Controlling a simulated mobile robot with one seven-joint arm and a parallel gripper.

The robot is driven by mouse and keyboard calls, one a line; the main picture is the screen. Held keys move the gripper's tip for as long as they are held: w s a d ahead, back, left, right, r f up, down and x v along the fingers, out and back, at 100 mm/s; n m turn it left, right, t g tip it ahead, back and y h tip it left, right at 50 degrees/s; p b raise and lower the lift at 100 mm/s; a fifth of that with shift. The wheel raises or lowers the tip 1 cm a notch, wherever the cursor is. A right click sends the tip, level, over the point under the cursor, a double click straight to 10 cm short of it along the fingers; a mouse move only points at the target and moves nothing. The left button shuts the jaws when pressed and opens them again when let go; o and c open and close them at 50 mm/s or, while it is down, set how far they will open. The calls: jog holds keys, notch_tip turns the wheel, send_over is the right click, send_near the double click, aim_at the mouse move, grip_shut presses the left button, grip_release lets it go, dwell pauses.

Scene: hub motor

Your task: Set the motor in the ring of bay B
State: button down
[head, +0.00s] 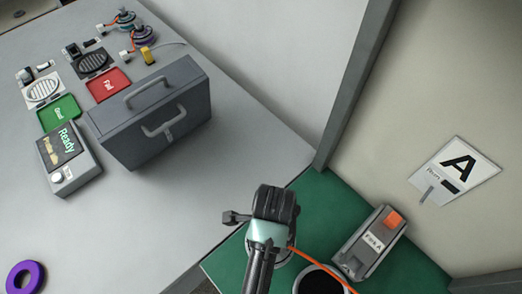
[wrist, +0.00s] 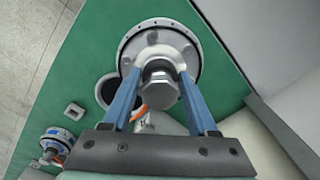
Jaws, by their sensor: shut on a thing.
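The silver motor (wrist: 158,42), a round flanged disc with a hexagonal-looking hub, is in the upper middle of the wrist view. My gripper (wrist: 160,88) has its blue fingers shut on either side of that hub. An orange cable (wrist: 138,113) shows beside it. In the head view my gripper (head: 270,225) is over the green surface, and my arm hides most of the motor. I cannot tell whether the motor is lifted or resting. A dark round opening with a pale rim (head: 298,284) lies on the green surface. No bay B label is in view.
A grey box labelled Fork A (head: 368,243) stands right of my gripper. A sign A (head: 455,170) is on the wall. The grey table (head: 140,215) holds a toolbox (head: 150,115) and a Ready panel (head: 68,160). A second, blue-ringed motor (wrist: 57,140) sits lower left.

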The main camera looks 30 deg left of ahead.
jog(key=w+n, duration=0.1)
jog(key=d+n+b, duration=0.1)
jog(key=n, duration=0.1)
jog(key=w+d+n, duration=0.1)
jog(key=n, duration=0.1)
jog(key=shift+w+d, duration=0.25)
jog(key=shift+w, duration=0.1)
jog(key=d+n, duration=0.1)
jog(key=w+d+n+b, duration=0.1)
jog(key=n, duration=0.1)
jog(key=shift+w+r+n, duration=0.15)
jog(key=shift+w+n, duration=0.15)
jog(key=d+n, duration=0.1)
jog(key=w+d+n+b, duration=0.1)
jog(key=n, duration=0.1)
jog(key=d+n+b, duration=0.1)
jog(key=n, duration=0.1)
jog(key=shift+w+r, duration=0.2)
jog(key=shift+w, duration=0.1)
